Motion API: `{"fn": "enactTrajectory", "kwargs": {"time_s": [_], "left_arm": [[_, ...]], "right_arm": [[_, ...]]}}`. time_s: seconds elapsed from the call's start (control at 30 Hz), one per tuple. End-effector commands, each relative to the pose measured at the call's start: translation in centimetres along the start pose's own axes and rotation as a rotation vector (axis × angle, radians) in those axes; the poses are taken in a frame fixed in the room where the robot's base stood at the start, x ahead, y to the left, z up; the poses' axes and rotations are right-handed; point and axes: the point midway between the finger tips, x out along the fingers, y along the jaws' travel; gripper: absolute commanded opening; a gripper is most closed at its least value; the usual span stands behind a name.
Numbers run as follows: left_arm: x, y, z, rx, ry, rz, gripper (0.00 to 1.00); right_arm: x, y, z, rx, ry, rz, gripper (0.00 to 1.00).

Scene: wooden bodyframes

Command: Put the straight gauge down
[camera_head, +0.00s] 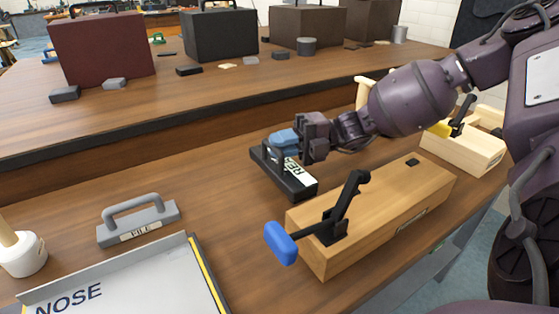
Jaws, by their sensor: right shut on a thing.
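My right gripper (287,146) is shut over a long black block (300,187) with a white label whose first letters read "RE". A small blue piece (284,138) shows at the jaws, and the fingers hide most of what they hold. I take the held thing to be the straight gauge, but its outline is not clear. The jaws are just above the block; I cannot tell whether the held thing touches it. My left gripper is not in view.
A wooden body with a black clamp and blue handle (281,243) stands right of the black block. A grey handled file block (139,219), a white tray marked NOSE (130,285) and a mallet (22,252) are at left. Bare bench lies between the file and the black block.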

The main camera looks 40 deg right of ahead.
Motion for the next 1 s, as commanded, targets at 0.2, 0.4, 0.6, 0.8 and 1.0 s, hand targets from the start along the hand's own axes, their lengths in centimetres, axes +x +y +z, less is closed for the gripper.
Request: {"fn": "enactTrajectory", "kwargs": {"time_s": [0.2, 0.4, 0.6, 0.8, 1.0], "left_arm": [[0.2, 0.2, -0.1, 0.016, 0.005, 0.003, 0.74], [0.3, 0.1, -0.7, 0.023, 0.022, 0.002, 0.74], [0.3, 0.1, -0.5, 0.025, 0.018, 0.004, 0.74], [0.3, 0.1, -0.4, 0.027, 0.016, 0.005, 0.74], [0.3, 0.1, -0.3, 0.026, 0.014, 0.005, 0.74]], "right_arm": [[0.1, -3.4, 0.0, 0.007, 0.000, -0.001, 0.00], [0.0, -3.6, 0.0, 0.000, 0.000, 0.000, 0.00], [0.0, -3.8, 0.0, 0.002, 0.000, 0.000, 0.00], [0.0, -3.8, 0.0, 0.001, 0.000, 0.000, 0.38], [0.0, -3.8, 0.0, 0.002, 0.000, 0.000, 0.39]]}}
